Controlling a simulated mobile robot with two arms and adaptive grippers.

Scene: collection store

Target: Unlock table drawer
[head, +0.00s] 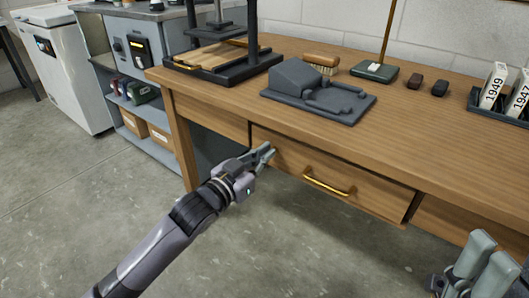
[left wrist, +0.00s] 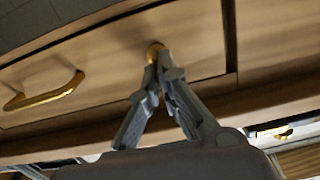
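The wooden table drawer (head: 335,185) has a brass bar handle (head: 328,184) and looks closed. The drawer front (left wrist: 105,75) and handle (left wrist: 45,92) also show in the left wrist view. My left gripper (head: 268,150) is at the drawer's upper left front. In the left wrist view its fingertips (left wrist: 156,68) come together at a small round brass lock piece (left wrist: 154,49) and seem closed on it. The tips hide part of it, and I cannot make out a separate key. My right gripper (head: 482,262) is at the lower right, fingers apart and empty, away from the drawer.
The tabletop (head: 420,135) holds a grey moulded stand (head: 318,92), a brush (head: 321,62), a black frame press (head: 225,68) and a tray of numbered tags (head: 500,105). A grey shelf unit (head: 140,85) stands left. The floor (head: 70,200) before the table is clear.

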